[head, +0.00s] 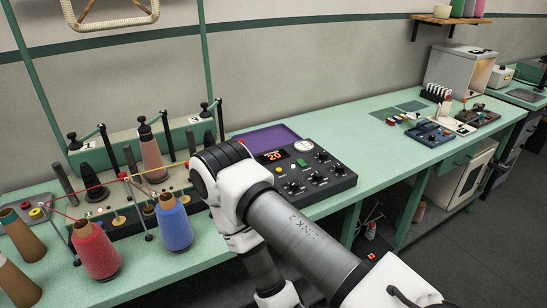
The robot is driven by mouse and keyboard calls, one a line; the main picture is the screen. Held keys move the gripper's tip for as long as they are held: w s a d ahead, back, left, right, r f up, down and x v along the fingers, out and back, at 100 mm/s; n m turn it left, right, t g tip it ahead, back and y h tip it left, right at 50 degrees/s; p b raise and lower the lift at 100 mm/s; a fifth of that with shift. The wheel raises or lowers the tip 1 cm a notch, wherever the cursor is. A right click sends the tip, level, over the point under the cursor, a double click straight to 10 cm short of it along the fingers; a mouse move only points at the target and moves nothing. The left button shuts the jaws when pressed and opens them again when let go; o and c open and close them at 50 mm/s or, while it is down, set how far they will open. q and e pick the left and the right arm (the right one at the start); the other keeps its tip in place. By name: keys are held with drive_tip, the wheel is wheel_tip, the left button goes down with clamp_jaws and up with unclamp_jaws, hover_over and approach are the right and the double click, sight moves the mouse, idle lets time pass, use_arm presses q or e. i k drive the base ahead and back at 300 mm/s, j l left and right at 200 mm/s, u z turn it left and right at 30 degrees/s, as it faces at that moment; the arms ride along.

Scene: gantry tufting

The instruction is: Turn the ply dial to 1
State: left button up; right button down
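The black control panel (300,168) sits on the green bench, right of the yarn stand. It carries several dark knobs, one of them a dial (293,188) near the front edge. Their labels and pointers are too small to read, so I cannot tell which is the ply dial or its setting. A lit red display (272,156) seems to read 20. My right arm comes in from the lower right and bends in front of the panel's left side, hiding part of it. Neither gripper shows in this view.
The yarn stand (180,178) with posts and threaded strands is left of the panel. A red cone (95,250) and a blue cone (174,225) stand at the bench front. A purple tray (262,138) lies behind the panel.

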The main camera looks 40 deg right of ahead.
sight(340, 168)
drive_tip(key=z, duration=1.6)
drive_tip(key=i+z, duration=0.15)
drive_tip(key=z, duration=0.9)
drive_tip(key=i+l, duration=0.05)
